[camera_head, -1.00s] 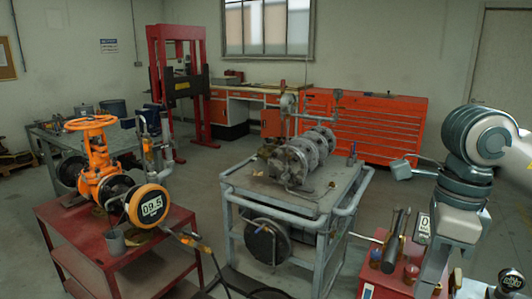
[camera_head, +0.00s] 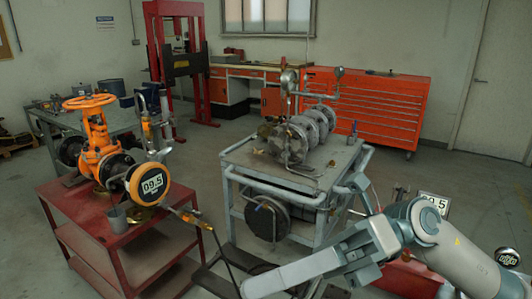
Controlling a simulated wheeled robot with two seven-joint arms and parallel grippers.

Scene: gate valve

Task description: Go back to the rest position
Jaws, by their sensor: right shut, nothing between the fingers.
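My right arm comes in from the lower right, and its gripper (camera_head: 268,282) reaches to the lower left, close to the camera. The gripper is shut and empty, apart from the valve and in front of the grey cart. Part of it is hard to make out at the bottom edge. The orange gate valve (camera_head: 100,150) with its handwheel (camera_head: 91,102) stands at the left on a red cart (camera_head: 82,215). My left gripper is out of view.
A grey cart (camera_head: 232,172) with pipework (camera_head: 300,140) stands in the middle. A small display (camera_head: 434,203) and a red stand (camera_head: 408,281) are partly behind my right arm. Orange drawers (camera_head: 370,112) and a red press frame (camera_head: 153,50) stand behind. Floor is clear at the right back.

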